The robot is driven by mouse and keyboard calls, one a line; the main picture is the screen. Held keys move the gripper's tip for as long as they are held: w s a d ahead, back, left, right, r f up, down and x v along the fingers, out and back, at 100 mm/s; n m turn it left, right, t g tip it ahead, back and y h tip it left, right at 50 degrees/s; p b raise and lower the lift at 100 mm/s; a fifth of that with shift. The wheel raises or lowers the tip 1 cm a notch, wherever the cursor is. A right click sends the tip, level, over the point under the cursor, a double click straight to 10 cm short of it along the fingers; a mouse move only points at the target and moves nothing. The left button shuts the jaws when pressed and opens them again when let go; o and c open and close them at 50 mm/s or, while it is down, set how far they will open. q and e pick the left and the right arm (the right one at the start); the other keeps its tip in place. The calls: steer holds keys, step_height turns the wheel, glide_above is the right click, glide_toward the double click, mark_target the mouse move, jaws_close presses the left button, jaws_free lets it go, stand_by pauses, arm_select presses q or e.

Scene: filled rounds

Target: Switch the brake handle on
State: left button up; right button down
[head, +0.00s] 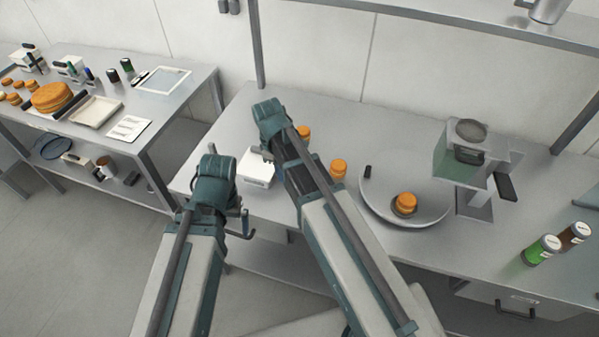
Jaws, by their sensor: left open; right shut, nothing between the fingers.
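A dark upright tab (367,172) stands at the left rim of a round grey dish or turntable (437,214). A dark lever-like part (506,182) sits at the right of the grey-green machine (470,155). I cannot tell which of these, if either, is the brake handle, or its setting. My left gripper (246,228) is open and empty, in front of the table's front edge, well left of both. My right gripper (268,157) is shut and empty, beside a white box (257,169), left of the turntable; its arm partly hides it.
An orange round stack (406,202) sits on the turntable. More orange stacks (338,169) stand left of it, close to my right arm. A side table (190,88) is at the left.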

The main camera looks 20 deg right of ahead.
arm_select(q)
step_height(320, 180, up, 2)
steer(key=shift+r+p, duration=0.15)
steer(key=shift+p, duration=0.45)
arm_select(e)
steer(key=shift+n, duration=0.8)
steer(key=w+d+r, duration=0.2)
steer(key=w, duration=0.1)
steer(key=shift+w+d+r, duration=0.1)
steer(key=shift+w+r, duration=0.05)
steer(key=shift+w, duration=0.05)
step_height(320, 180, down, 10)
steer(key=b, duration=1)
arm_select(q)
step_height(320, 180, down, 8)
steer(key=p, duration=0.1)
steer(key=shift+p, duration=0.4)
arm_select(e)
steer(key=s+d, duration=0.1)
steer(key=d+r, duration=0.1)
steer(key=s+d, duration=0.1)
steer(key=d, duration=0.1)
steer(key=shift+s+r, duration=0.35)
steer(key=shift+a, duration=0.1)
steer(key=shift+r, duration=0.1)
